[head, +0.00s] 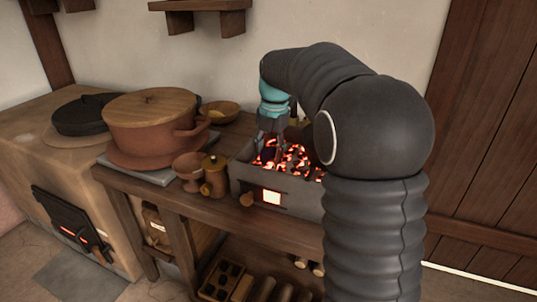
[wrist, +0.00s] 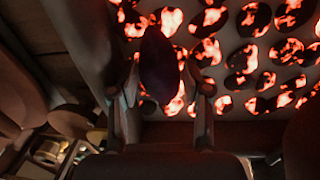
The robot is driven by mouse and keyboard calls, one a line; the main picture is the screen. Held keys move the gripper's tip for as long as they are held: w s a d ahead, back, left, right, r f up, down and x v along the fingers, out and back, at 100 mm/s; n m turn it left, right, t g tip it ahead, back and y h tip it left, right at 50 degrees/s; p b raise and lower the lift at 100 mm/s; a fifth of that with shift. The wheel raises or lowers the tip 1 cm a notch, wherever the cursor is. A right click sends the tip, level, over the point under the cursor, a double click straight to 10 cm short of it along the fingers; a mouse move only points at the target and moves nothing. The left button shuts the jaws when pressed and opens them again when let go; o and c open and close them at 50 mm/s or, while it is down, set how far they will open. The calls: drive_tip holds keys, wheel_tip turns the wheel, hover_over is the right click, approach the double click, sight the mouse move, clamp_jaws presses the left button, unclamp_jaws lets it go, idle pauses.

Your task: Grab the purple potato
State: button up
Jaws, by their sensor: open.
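The purple potato (wrist: 160,65) is a dark oval over glowing coals in the wrist view. It shows between the two fingers of my gripper (wrist: 165,80), which stand apart on either side of it, and I see no clear grip on it. In the head view my gripper (head: 271,150) points down into the grey coal box (head: 290,200). I cannot make out the potato there. The glowing coals (head: 287,158) fill the box around the fingers.
A brass lidded pot (head: 214,176) and a clay goblet (head: 187,170) stand just left of the coal box. A big clay pot (head: 150,125) with a wooden lid and a small bowl (head: 220,111) stand farther left. A wall shelf (head: 200,5) hangs above.

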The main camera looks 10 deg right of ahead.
clamp_jaws()
drive_tip(key=shift+r, duration=0.1)
